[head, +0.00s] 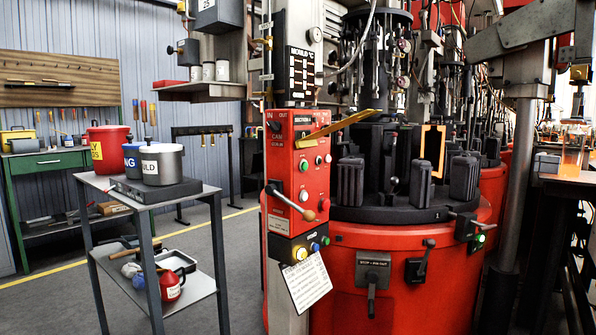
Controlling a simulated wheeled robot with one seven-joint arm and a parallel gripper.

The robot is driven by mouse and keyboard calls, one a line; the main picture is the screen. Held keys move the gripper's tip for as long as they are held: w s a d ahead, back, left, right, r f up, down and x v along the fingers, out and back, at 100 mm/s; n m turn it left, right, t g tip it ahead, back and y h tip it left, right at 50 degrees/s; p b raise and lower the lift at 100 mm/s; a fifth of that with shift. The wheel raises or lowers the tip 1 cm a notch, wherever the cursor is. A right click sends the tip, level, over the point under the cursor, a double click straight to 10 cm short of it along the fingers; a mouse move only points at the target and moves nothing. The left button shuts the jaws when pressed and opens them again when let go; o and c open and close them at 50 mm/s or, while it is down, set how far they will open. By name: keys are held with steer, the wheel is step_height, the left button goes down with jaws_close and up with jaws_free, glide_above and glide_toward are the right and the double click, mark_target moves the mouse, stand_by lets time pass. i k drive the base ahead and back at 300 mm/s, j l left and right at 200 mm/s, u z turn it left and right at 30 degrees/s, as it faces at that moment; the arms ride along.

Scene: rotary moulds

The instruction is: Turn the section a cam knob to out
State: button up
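The red section A control panel (305,165) stands upright in the middle of the head view. At its upper left is a small dark cam knob (275,126), above the lettering CAM. The words IN and OUT stand above the knob, IN on the left and OUT on the right. The knob is too small and dark for me to tell which way it points. My gripper is not in view.
A yellow lever (345,127) juts right from the panel's upper part. A wooden-knobbed lever (290,203) sticks out below. The red rotary machine (400,260) fills the right. A cart (95,182) with pots stands left; floor between cart and panel is clear.

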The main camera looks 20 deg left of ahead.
mark_target(274, 127)
steer(key=u, duration=1.3)
steer(key=i, duration=0.95)
